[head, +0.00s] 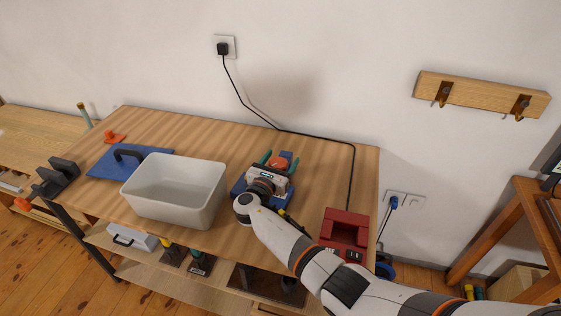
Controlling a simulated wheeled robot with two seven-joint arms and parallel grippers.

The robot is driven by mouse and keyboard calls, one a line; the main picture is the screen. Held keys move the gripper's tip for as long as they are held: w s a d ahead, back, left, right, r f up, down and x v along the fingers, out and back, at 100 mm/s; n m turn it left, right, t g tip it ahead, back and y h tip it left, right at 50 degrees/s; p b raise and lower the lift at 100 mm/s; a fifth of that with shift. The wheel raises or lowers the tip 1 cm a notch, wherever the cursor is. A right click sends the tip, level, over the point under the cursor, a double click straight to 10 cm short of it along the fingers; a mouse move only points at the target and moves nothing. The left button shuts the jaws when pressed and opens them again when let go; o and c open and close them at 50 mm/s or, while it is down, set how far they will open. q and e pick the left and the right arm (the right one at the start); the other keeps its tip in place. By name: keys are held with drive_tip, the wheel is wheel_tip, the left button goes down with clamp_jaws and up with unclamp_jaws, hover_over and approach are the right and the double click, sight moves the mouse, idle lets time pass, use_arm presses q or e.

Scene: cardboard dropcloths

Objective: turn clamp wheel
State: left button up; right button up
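A clamp device with a blue base (238,187) and teal upright parts (291,167) stands on the wooden workbench (330,165), right of the middle. A round red-orange part (277,162) with a blue piece on top shows between the teal parts. I cannot tell for sure which part is the wheel. My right gripper (267,177) is at the near side of the clamp and covers much of it. Its fingertips are too small and too hidden to tell whether they are open or touch the clamp. My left gripper is not in view.
A white bin (175,190) stands left of the clamp. A blue board with a black handle (128,160) lies further left. A red block-like item (345,232) sits at the right front, near my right arm. A black cable (320,136) crosses the bench's back right.

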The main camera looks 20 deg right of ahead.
drive_tip(key=v, duration=1.2)
drive_tip(key=shift+b, duration=0.35)
